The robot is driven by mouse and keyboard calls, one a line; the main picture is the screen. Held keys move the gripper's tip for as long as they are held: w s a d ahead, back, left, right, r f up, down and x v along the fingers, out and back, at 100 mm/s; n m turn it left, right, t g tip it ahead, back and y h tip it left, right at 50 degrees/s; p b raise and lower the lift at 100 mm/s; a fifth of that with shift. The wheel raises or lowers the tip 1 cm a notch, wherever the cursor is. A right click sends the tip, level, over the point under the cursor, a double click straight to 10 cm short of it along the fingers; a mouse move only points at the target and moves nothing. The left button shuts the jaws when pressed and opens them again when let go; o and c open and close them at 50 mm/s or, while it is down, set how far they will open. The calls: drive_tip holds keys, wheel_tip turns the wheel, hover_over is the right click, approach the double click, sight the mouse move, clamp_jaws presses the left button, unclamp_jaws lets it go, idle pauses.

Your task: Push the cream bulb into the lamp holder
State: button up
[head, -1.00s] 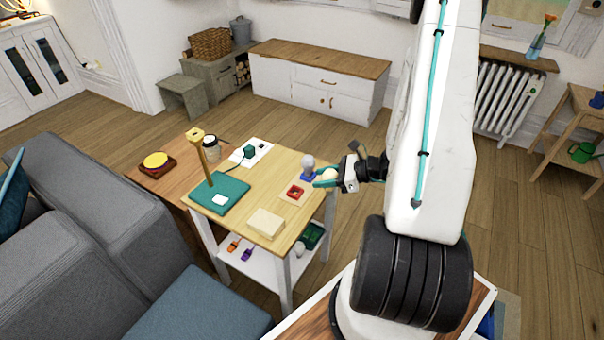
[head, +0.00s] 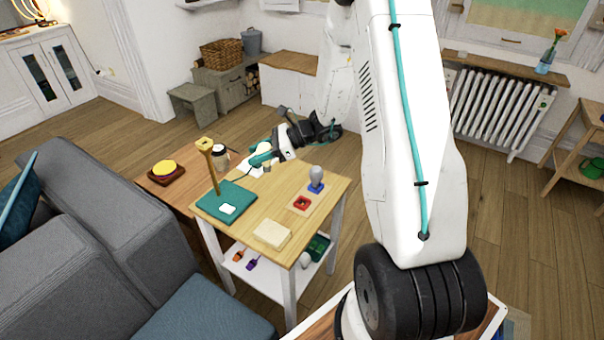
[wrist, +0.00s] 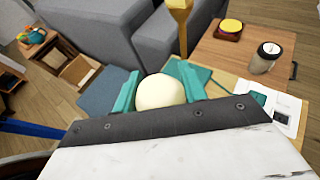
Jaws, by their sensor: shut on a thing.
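The cream bulb (wrist: 160,92) is between the two teal fingers of my gripper (wrist: 157,84) in the wrist view, one finger on each side. In the head view my gripper (head: 262,157) is above the back edge of the small wooden table, with the bulb's pale top (head: 263,147) just showing. A lamp stand with a wooden post (head: 212,172) and a teal base (head: 238,196) stands on the table, left of and nearer than my gripper. A white card (head: 249,171) lies below the gripper. I cannot make out the lamp holder's opening; the gripper hides part of this area.
A grey bulb stands upright in a blue holder (head: 316,187) at the table's right, near a red square holder (head: 302,203). A cream block (head: 273,233) sits at the front.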

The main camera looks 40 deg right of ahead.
drive_tip(key=w+a+r+m+t+h, duration=0.3)
drive_tip(key=w+a+r+m, duration=0.1)
drive_tip(key=w+a+r, duration=0.8)
wheel_tip(320, 180, up, 3)
drive_tip(key=shift+w+f+t, duration=0.15)
drive_tip(key=shift+w+t, duration=0.15)
drive_tip(key=shift+w, duration=0.8)
drive_tip(key=shift+f, duration=0.15)
drive_tip(key=shift+f, duration=2.5)
drive_tip(key=shift+f, duration=1.1)
drive_tip(key=o, duration=1)
drive_tip(key=shift+o, duration=0.2)
